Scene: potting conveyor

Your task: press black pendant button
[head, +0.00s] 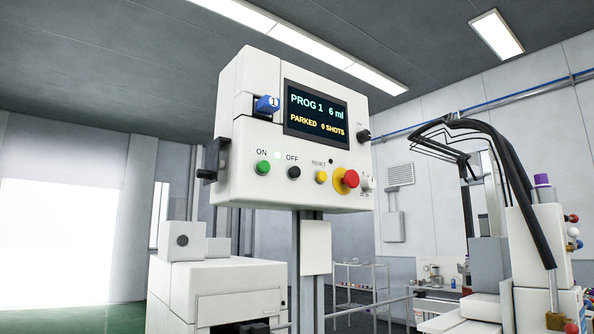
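A white control box (240,190) stands on a grey post in the middle of the head view. A black button (294,172) sits on its lower front, under the label OFF. To its left is a green button (263,168) under the label ON. To its right are a yellow button (321,177) under RESET and a red mushroom button (351,179) on a yellow ring. The screen (316,132) reads PROG 1, 6 ml, PARKED, 0 SHOTS. Neither of my grippers is in view, and nothing covers the black button.
A blue piece marked 1 (267,104) sticks out left of the screen. A dark bracket (211,160) juts from the box's left side. A white cabinet (215,285) stands below left. A machine with black hoses (540,250) stands at right. A wire shelf (360,283) is behind.

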